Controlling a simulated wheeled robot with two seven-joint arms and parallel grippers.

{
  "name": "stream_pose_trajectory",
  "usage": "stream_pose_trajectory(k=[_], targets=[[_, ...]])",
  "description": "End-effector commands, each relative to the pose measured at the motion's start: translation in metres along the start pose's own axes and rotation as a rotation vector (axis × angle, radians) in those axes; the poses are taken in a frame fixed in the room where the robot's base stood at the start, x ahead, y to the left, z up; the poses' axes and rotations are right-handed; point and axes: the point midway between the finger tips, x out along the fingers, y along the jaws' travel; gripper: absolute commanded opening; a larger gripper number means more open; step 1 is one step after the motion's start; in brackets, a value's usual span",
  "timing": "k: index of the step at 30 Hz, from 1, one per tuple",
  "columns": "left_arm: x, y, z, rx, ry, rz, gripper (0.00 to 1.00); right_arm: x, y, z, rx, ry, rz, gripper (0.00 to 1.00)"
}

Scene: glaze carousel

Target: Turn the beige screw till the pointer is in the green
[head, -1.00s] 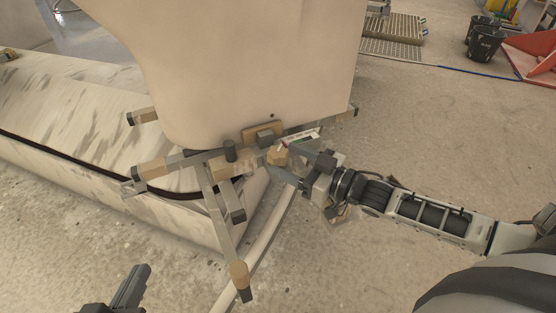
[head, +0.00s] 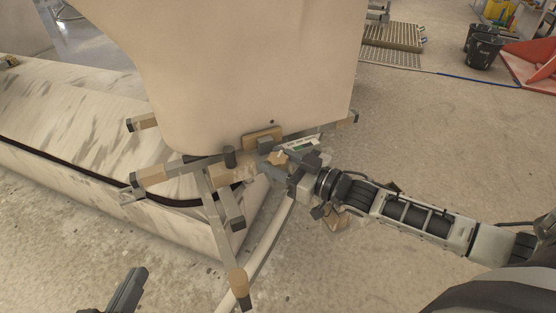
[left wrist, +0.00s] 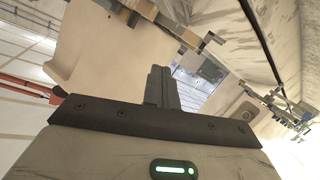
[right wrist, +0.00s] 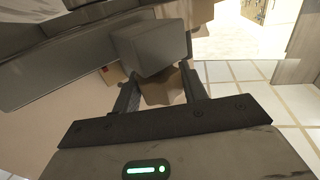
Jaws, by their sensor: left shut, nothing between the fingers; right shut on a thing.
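The beige screw (head: 277,158) is a small lobed knob on the grey metal frame under the large beige body. My right gripper (head: 275,163) is shut on it. In the right wrist view the screw (right wrist: 162,88) sits between the two fingers, partly hidden behind a grey block. Just beside it is a white gauge (head: 303,144) with a green part; its pointer is too small to make out. My left gripper (head: 138,275) is low at the left, well away from the screw. In the left wrist view its fingers (left wrist: 160,85) are shut and empty.
The beige body (head: 250,70) stands over the frame's beige-tipped arms (head: 150,176). One arm points toward me and ends in a beige tip (head: 238,280). A pale hose (head: 268,245) runs along the floor.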

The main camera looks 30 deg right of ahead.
Motion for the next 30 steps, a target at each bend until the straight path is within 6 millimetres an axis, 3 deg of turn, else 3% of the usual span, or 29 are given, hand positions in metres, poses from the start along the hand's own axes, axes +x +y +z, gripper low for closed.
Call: stream_pose_trajectory(k=[5, 7, 18, 30], targets=[[-0.003, 0.0, -0.01, 0.042, -0.013, -0.02, 0.0, 0.0, -0.001, -0.004, 0.008, 0.002, 0.06, 0.2], [-0.005, -0.004, 0.003, 0.072, -0.064, -0.043, 0.0, 0.0, -0.002, -0.005, 0.01, 0.001, 0.1, 0.2], [-0.005, -0.022, 0.025, 0.079, -0.246, -0.111, 0.0, 0.0, -0.002, -0.004, 0.011, 0.0, 0.356, 0.2], [-0.006, -0.029, 0.037, 0.068, -0.327, -0.135, 0.0, 0.0, -0.001, -0.001, 0.002, 0.0, 0.516, 0.2]])
